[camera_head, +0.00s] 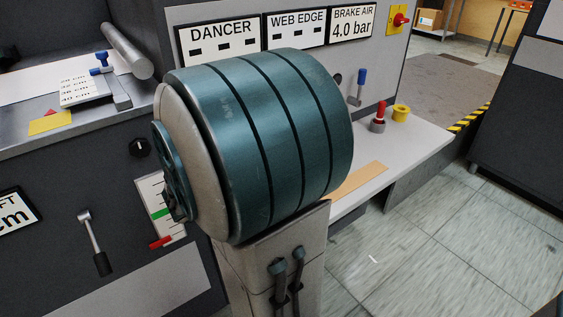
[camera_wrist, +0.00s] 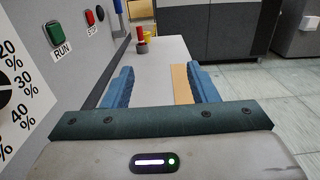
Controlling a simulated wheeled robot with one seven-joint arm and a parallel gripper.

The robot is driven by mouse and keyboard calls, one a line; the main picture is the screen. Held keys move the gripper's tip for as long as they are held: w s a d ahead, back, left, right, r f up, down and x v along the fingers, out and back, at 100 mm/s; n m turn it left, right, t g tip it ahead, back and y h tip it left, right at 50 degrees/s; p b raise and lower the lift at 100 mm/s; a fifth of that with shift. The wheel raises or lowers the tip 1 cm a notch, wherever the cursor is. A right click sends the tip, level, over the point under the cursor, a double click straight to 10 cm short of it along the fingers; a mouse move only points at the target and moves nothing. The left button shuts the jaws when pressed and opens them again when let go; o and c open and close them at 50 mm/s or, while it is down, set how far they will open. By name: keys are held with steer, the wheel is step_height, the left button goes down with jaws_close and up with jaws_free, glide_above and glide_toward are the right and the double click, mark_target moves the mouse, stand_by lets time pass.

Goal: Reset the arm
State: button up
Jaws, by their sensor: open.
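My gripper (camera_wrist: 161,68) shows in the wrist view with its two blue fingers spread apart. Nothing is held between them. The fingers point over a pale ledge (camera_wrist: 160,52), and a tan strip (camera_wrist: 181,84) on that ledge shows between them, close to the right finger. In the head view my own arm fills the middle of the picture, and my gripper cannot be seen there.
The ledge (camera_head: 425,138) carries a red-topped knob (camera_head: 379,118) and a yellow spool (camera_head: 401,112). A blue-handled lever (camera_head: 360,85) is on the panel behind. Green RUN (camera_wrist: 57,33) and red STOP (camera_wrist: 89,17) buttons are at left. Open floor (camera_head: 440,235) lies at right.

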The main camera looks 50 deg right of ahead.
stand_by(0.6)
steer(key=a+r+m+t+y+p, duration=0.2)
steer(key=a+m+y+p, duration=0.4)
steer(key=a+p, duration=0.3)
steer(key=a+r+m+t+y+p, duration=0.2)
steer(key=a+r+m+y+p, duration=0.3)
steer(key=a+y+p, duration=0.3)
steer(key=a+m, duration=0.1)
steer(key=a, duration=0.1)
steer(key=shift+s+a+y+p, duration=0.2)
steer(key=shift+a+y+p, duration=0.1)
steer(key=shift+a+p, duration=0.1)
steer(key=a+r+m+t+y+p, duration=0.1)
steer(key=a, duration=0.1)
steer(key=w+a+r+m+t+y+p, duration=0.1)
steer(key=a+r, duration=0.1)
steer(key=w+a+r+m+y+p, duration=0.1)
steer(key=a, duration=0.1)
steer(key=shift+w+a+r+t, duration=0.2)
steer(key=shift+a+r+t, duration=0.1)
steer(key=shift+r+t, duration=0.1)
steer(key=c, duration=0.4)
steer(key=shift+o, duration=0.2)
steer(key=shift+m, duration=0.3)
